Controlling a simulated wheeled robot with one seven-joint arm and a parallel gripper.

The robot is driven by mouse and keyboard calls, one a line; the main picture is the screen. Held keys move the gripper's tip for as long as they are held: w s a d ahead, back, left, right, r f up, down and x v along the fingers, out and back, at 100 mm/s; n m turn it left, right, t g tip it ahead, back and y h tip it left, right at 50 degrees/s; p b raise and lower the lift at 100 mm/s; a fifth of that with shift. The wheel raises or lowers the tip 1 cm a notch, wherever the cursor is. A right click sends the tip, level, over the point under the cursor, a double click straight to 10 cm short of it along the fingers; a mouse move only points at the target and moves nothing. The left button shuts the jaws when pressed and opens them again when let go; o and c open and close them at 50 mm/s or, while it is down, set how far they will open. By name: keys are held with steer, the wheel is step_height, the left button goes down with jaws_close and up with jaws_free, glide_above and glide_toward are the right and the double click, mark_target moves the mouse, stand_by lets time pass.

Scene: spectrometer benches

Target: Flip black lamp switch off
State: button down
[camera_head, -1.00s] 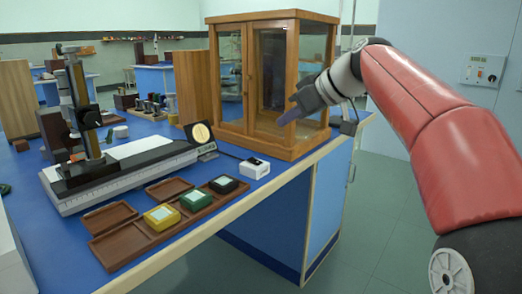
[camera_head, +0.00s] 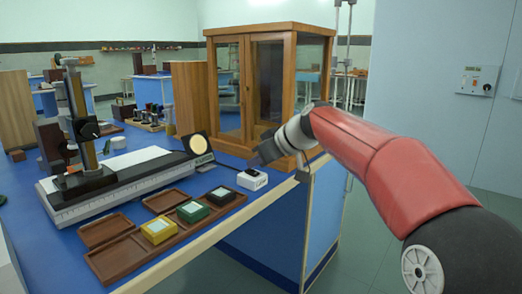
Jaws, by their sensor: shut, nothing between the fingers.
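A small white switch box (camera_head: 252,181) with a dark rocker on its top sits on the blue bench top, close to the front right edge. A black lamp unit (camera_head: 197,146) with a round cream face stands to its left, at the end of the measuring bench. My gripper (camera_head: 255,160) is shut and empty, pointing left and down just above and behind the switch box in the picture. I cannot tell whether the fingertips touch it. Which way the rocker is set is too small to tell.
A wooden glass-fronted cabinet (camera_head: 266,80) stands close behind my gripper. A brown wooden tray (camera_head: 115,260) holding yellow, green and black blocks lies in front, to the left of the switch box. The long measuring bench (camera_head: 120,185) is further left.

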steer(key=shift+f, duration=0.2)
steer(key=shift+w+a+f+b, duration=0.1)
steer(key=shift+a+f+b, duration=0.05)
steer(key=shift+f+b, duration=0.45)
steer(key=shift+r, duration=0.35)
steer(key=shift+p, duration=0.3)
steer(key=shift+w+a+r+p, duration=0.3)
steer(key=shift+w+a+p, duration=0.2)
steer(key=shift+a, duration=0.1)
steer(key=shift+r, duration=0.1)
